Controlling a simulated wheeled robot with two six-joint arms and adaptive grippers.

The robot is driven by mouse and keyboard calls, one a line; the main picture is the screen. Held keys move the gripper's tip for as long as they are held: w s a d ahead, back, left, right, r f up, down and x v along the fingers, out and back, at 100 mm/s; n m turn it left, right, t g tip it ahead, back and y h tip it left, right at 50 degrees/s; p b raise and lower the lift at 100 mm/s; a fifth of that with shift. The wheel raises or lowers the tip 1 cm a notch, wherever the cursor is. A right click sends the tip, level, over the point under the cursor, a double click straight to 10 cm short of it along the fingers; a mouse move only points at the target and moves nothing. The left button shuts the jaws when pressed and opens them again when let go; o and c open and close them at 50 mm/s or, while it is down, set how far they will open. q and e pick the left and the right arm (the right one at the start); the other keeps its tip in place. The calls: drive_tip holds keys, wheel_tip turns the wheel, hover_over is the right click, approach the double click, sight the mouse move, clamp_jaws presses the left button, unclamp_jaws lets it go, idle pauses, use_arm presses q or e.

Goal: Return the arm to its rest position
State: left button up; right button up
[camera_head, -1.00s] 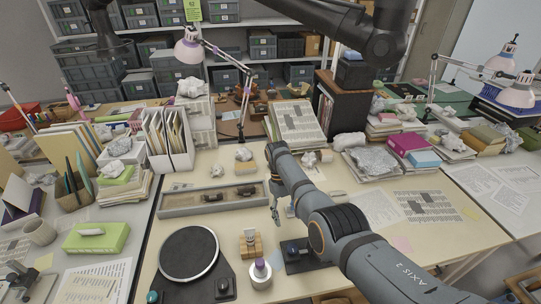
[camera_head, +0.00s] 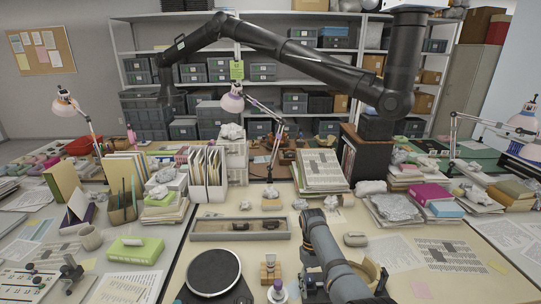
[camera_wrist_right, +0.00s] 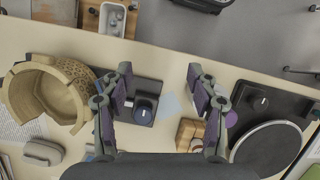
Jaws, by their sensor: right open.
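My right arm (camera_head: 335,262) enters the head view from the bottom, right of centre, and reaches over the front of the pale table. Its gripper is not clearly visible there. In the right wrist view the right gripper (camera_wrist_right: 158,72) is open, with its two fingers wide apart and nothing held between them. The table's edge and a black device with a round knob (camera_wrist_right: 145,108) lie below it. A tan, partly assembled pot (camera_wrist_right: 48,92) stands to the left of the fingers; part of it shows behind my arm in the head view (camera_head: 371,274). My left gripper is not in view.
A round turntable (camera_head: 213,271), a small wooden block (camera_head: 269,271) and a long grey tray (camera_head: 240,237) lie left of my arm. A large dark jointed boom (camera_head: 300,55) spans above the back. Papers (camera_head: 449,254) cover the table's right side.

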drive_tip(key=s+d+f+m+t, duration=0.2)
drive_tip(key=s+d+f+t, duration=0.2)
drive_tip(key=s+d+f, duration=0.6)
drive_tip(key=s+r+t, duration=0.4)
drive_tip(key=s+r, duration=0.8)
drive_tip(key=s, duration=0.3)
drive_tip(key=s+d+f+g, duration=0.1)
drive_tip(key=s+d+f, duration=0.1)
drive_tip(key=f, duration=1.3)
drive_tip(key=s+d+f+g, duration=0.1)
drive_tip(key=f, duration=1.3)
drive_tip(key=s+d+f+g, duration=0.1)
drive_tip(key=s+f, duration=1.3)
drive_tip(key=s, duration=0.3)
drive_tip(key=shift+s+f, duration=0.15)
drive_tip(key=shift+s, duration=0.05)
